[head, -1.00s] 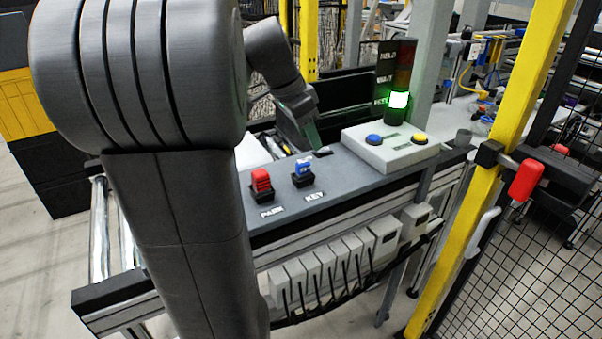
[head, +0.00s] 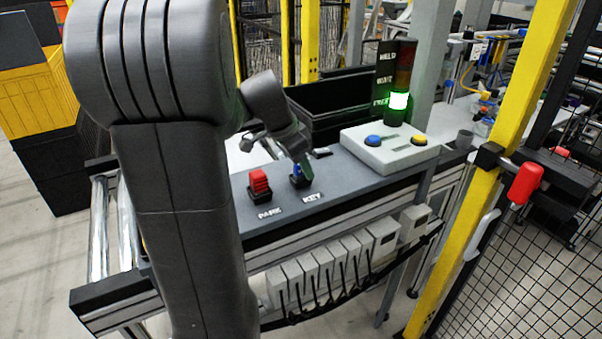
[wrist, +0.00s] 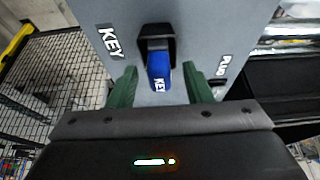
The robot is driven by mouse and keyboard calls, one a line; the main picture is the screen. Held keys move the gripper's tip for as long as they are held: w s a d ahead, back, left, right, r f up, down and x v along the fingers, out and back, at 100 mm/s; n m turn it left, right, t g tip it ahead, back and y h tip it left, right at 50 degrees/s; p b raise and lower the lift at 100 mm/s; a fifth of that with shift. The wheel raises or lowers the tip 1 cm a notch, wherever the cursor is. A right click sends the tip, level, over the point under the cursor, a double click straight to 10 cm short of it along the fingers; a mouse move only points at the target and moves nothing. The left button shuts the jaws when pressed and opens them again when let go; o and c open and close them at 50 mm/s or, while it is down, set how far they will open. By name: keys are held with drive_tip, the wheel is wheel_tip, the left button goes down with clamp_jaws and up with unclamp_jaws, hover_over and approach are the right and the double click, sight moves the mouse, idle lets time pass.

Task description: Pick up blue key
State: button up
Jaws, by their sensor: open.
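The blue key (wrist: 159,70) stands in its dark holder at the KEY label, seen in the wrist view between my two green fingers. In the head view the blue key (head: 295,170) is mostly hidden behind my gripper (head: 303,168). In the wrist view my gripper (wrist: 163,88) is open, with one finger on each side of the key and a visible gap on both sides. Whether the fingertips reach to the key's depth I cannot tell.
A red key (head: 259,182) sits in the PARK holder to the left. A grey box with blue and yellow buttons (head: 390,150) stands to the right, below a stack light (head: 400,85) lit green. A yellow post (head: 487,180) and mesh fence are at right.

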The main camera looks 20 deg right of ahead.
clamp_jaws()
